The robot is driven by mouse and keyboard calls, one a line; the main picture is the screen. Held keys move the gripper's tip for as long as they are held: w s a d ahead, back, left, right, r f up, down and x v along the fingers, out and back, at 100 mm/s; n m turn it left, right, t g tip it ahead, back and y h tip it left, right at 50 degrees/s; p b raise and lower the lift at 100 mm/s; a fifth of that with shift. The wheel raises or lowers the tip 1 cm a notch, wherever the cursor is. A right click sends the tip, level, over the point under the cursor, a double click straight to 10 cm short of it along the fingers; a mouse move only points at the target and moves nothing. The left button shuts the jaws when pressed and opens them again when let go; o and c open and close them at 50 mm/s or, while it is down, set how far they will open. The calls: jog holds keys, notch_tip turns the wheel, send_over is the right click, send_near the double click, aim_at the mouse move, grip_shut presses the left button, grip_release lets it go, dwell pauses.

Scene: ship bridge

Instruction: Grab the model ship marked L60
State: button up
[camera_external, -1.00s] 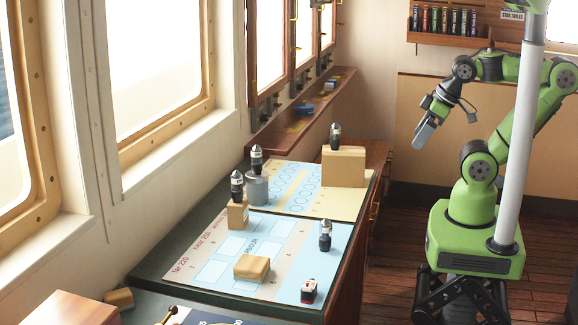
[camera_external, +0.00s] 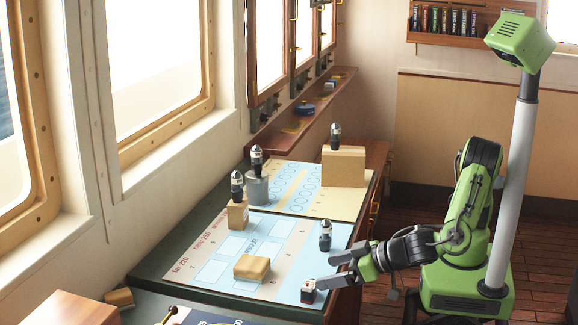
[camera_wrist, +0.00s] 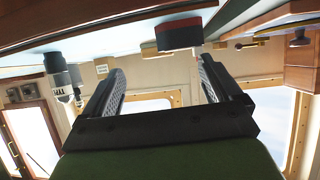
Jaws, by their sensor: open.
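A small model ship (camera_external: 308,292), dark with a red lower part and a pale top, sits at the chart table's front right corner. No L60 marking is readable on it. My gripper (camera_external: 328,271) is open and low beside the ship, with its nearer finger close to it; I cannot tell if they touch. In the wrist view the picture is turned over. The ship (camera_wrist: 180,36) shows beyond the fingertips of my open gripper (camera_wrist: 160,66), closer to the right finger. Nothing is between the fingers.
A dark-topped metallic piece (camera_external: 325,235) stands just behind my gripper and shows left in the wrist view (camera_wrist: 62,75). A wooden block (camera_external: 252,267) lies left of the ship. Similar pieces stand on a block (camera_external: 238,216), a grey cylinder (camera_external: 257,188) and a larger block (camera_external: 343,167).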

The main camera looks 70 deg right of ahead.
aim_at(310, 285)
jog(key=shift+t+y, duration=0.3)
jog(key=shift+t, duration=0.2)
jog(key=w+f, duration=0.1)
jog(key=w+a+f, duration=0.1)
jog(key=w, duration=0.1)
jog(key=w+a+f, duration=0.1)
jog(key=w+f, duration=0.1)
jog(key=shift+a+b, duration=0.25)
jog(key=shift+b, duration=0.15)
jog(key=c, duration=1)
jog(key=shift+r, duration=0.15)
jog(key=shift+c, duration=0.2)
